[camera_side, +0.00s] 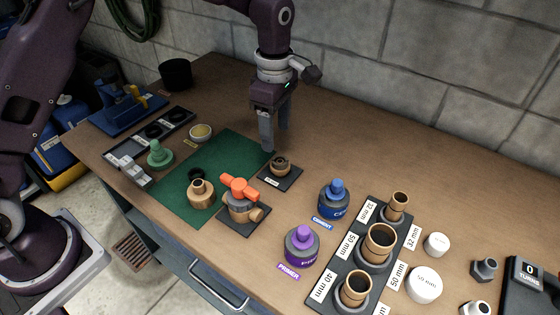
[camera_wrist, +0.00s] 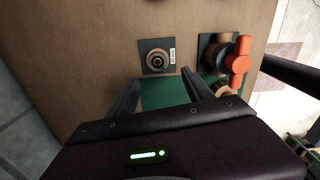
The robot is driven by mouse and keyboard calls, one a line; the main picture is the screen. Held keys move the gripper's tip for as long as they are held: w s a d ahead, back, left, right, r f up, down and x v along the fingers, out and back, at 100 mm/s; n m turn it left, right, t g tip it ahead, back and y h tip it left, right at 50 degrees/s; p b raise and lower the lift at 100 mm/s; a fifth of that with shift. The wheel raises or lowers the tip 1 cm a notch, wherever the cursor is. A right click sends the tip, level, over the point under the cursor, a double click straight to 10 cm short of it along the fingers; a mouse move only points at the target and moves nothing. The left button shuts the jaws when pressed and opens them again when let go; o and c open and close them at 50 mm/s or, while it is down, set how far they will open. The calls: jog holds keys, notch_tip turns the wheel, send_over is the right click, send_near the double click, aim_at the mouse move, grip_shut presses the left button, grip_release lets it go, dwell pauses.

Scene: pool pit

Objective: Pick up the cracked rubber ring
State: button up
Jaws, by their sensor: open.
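My gripper (camera_side: 275,140) is open and empty, pointing down above the back right corner of the green mat (camera_side: 232,152). In the wrist view my gripper (camera_wrist: 161,77) has its two fingers apart over the mat. Just right of it, a small brown and dark ring-shaped fitting (camera_side: 281,163) sits on a labelled dark plate; it also shows ahead of the fingers in the wrist view (camera_wrist: 157,61). A black ring (camera_side: 196,174) lies on the mat behind a tan fitting (camera_side: 201,196). More black rings (camera_side: 153,131) lie in a tray. I cannot see a crack on any ring.
An orange-handled valve (camera_side: 240,195) stands at the mat's front right. Blue cement (camera_side: 335,197) and purple primer (camera_side: 302,245) containers and a pipe stand (camera_side: 328,283) are to the right. A green knobbed piece (camera_side: 159,154) and yellowish bowl (camera_side: 200,132) are left. The table behind the gripper is clear.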

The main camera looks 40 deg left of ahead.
aim_at(280, 161)
jog(key=f, duration=0.7)
jog(key=shift+w+d+f, duration=0.25)
jog(key=shift+d+f, duration=0.1)
grip_shut()
